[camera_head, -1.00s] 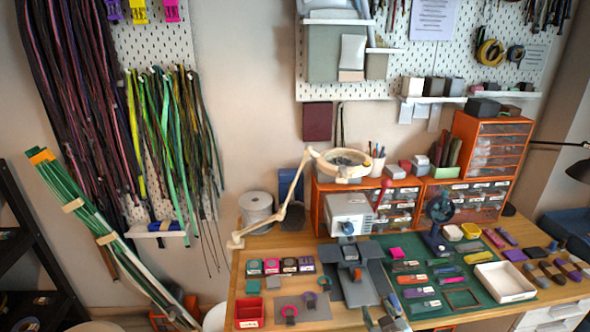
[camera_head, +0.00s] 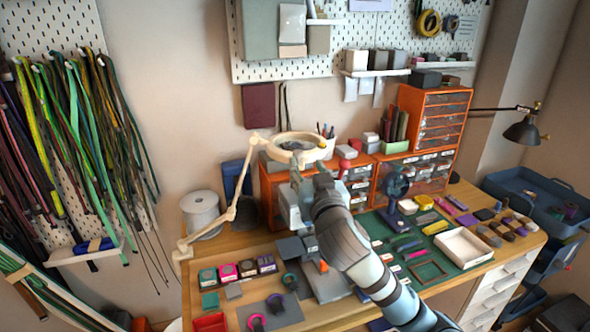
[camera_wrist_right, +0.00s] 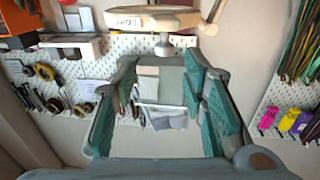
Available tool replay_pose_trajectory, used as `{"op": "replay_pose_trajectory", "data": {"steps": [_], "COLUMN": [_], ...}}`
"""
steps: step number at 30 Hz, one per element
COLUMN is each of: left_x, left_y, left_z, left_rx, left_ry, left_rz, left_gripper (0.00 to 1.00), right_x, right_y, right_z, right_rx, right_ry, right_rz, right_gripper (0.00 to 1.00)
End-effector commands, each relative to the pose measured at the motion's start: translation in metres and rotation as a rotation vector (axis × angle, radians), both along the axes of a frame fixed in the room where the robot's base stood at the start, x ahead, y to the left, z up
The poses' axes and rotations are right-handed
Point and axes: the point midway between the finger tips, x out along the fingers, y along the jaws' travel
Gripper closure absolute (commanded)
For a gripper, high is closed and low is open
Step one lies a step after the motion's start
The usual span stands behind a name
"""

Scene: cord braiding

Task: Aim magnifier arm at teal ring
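The cream magnifier arm (camera_head: 240,200) is clamped at the left of the bench and bends up to its round lens head (camera_head: 298,140). In the wrist view the cream magnifier head (camera_wrist_right: 155,19) crosses the top, with a short stem below it. My right gripper (camera_head: 297,174) is just below the lens head. The wrist view shows the right gripper (camera_wrist_right: 160,75) open, its teal-padded fingers apart and nothing gripped between them. My left gripper is not in view.
Orange drawer units (camera_head: 431,125) stand behind. A wire spool (camera_head: 201,213) is left of the magnifier. My right arm covers part of the bench middle.

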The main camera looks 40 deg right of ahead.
Motion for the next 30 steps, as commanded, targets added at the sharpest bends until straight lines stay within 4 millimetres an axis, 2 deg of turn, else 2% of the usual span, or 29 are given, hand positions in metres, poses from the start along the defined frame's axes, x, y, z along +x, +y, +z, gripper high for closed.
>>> {"op": "replay_pose_trajectory", "data": {"steps": [3, 9, 14, 21, 28, 30], "left_x": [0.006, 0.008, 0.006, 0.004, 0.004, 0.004], "left_y": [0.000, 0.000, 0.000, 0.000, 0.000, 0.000], "left_z": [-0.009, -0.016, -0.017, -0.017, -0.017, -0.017], "left_rx": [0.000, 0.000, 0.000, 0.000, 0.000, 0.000], "left_ry": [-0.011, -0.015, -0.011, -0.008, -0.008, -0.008], "left_rz": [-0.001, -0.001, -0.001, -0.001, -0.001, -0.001], "left_gripper": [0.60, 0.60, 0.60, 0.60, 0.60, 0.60], "right_x": [0.032, 0.064, 0.073, 0.075, 0.075, 0.075], "right_y": [-0.014, -0.032, -0.038, -0.037, -0.037, -0.037], "right_z": [0.001, 0.003, 0.004, 0.005, 0.005, 0.005], "right_rx": [0.002, 0.002, 0.000, 0.000, -0.001, -0.001], "right_ry": [-0.003, -0.003, -0.002, -0.003, -0.003, -0.003], "right_rz": [0.002, 0.001, 0.000, 0.002, 0.003, 0.002], "right_gripper": [0.61, 0.61, 0.61, 0.61, 0.98, 1.00]}}
